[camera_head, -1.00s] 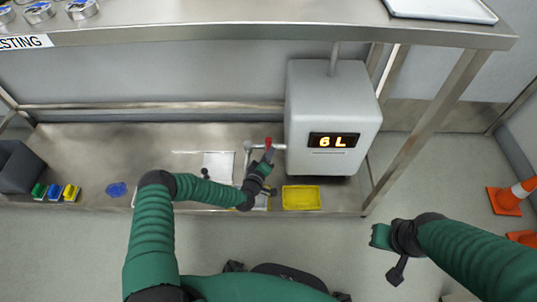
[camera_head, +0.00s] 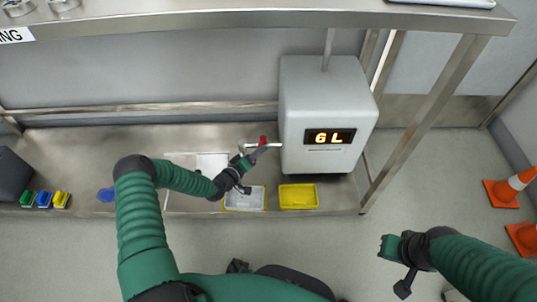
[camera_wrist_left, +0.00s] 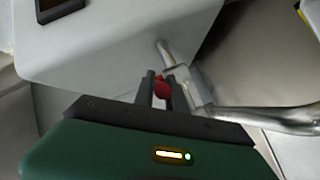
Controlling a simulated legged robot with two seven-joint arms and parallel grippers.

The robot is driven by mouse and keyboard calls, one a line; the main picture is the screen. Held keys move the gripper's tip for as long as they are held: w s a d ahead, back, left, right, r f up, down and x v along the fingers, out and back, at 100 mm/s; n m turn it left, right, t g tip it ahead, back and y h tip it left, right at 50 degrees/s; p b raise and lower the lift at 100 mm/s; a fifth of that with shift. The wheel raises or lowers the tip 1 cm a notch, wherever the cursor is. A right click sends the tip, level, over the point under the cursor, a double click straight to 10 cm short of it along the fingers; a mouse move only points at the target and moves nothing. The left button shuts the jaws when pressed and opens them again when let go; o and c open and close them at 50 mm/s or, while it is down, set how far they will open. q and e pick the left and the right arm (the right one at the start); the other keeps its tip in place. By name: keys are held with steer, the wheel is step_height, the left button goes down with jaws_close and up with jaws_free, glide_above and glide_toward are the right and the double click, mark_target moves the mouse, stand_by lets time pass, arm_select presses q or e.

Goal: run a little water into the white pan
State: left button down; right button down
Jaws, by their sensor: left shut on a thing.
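The white pan (camera_head: 245,199) sits on the lower steel shelf below the tap. The grey-white tank (camera_head: 310,100) stands to its right, its display reading 6 L. A metal tap pipe (camera_head: 272,145) comes out of the tank's left side, with a red handle (camera_head: 262,140) on it. My left gripper (camera_head: 259,152) is shut on the red handle. In the left wrist view the handle (camera_wrist_left: 161,88) shows between the two fingers, beside the metal pipe (camera_wrist_left: 275,118). I cannot make out any water. My right gripper (camera_head: 384,247) hangs away from the shelf; its jaws are unclear.
A yellow pan (camera_head: 298,197) lies right of the white pan. Green, blue and yellow items (camera_head: 44,200) and a blue thing (camera_head: 105,195) lie on the left of the shelf (camera_head: 130,140). A steel table (camera_head: 200,18) overhangs it. Orange cones (camera_head: 503,192) stand at right.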

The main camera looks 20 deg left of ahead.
arm_select(q)
steer(key=shift+s+f, duration=0.15)
steer(key=shift+f, duration=0.05)
steer(key=c, duration=1.5)
jaws_free()
steer(key=shift+o, duration=0.7)
steer(key=shift+r, duration=0.1)
steer(key=shift+s+a+r+p, duration=0.15)
steer(key=shift+s+r+p, duration=0.05)
steer(key=shift+p, duration=0.15)
steer(key=p+v, duration=0.7)
steer(key=v, duration=0.9)
steer(key=shift+f, duration=0.2)
steer(key=shift+s, duration=0.1)
